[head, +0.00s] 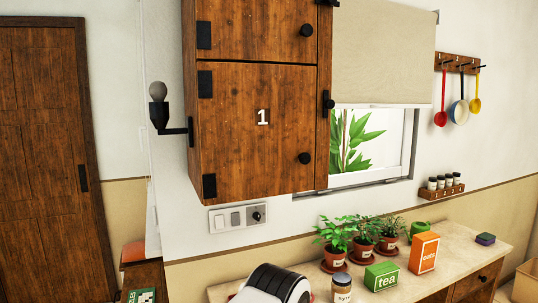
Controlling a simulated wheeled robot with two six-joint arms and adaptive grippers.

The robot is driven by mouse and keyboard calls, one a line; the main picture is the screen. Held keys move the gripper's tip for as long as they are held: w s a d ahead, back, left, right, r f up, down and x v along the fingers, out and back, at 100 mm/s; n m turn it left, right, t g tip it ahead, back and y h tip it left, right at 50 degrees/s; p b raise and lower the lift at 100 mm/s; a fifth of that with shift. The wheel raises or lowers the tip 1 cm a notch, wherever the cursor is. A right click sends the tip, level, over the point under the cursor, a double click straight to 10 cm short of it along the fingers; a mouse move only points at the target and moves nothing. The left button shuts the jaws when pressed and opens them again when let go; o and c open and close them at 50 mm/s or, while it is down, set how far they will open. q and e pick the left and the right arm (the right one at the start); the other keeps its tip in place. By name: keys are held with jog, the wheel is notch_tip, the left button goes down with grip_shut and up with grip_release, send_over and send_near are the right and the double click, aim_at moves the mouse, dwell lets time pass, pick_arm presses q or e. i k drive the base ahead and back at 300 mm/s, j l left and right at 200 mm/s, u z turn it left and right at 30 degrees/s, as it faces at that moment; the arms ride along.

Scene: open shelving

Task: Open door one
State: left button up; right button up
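Door one (252,128) is the lower wooden door of the wall cabinet, marked with a white "1". It is shut flush with the cabinet front. Its round black knob (305,158) is at the lower right, and black hinges (209,186) are along its left edge. Neither of my grippers shows in the head view.
A second door (258,28) with its own knob is above. A wall lamp (159,110) sticks out left of the cabinet. Below, the counter (403,272) holds a toaster (273,284), a jar (341,288), potted plants (362,237), a tea box (381,276) and an oats box (424,252).

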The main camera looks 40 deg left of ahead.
aim_at(257, 122)
jog(key=u, duration=1.15)
jog(key=i+l+u, duration=0.1)
jog(key=l, duration=0.2)
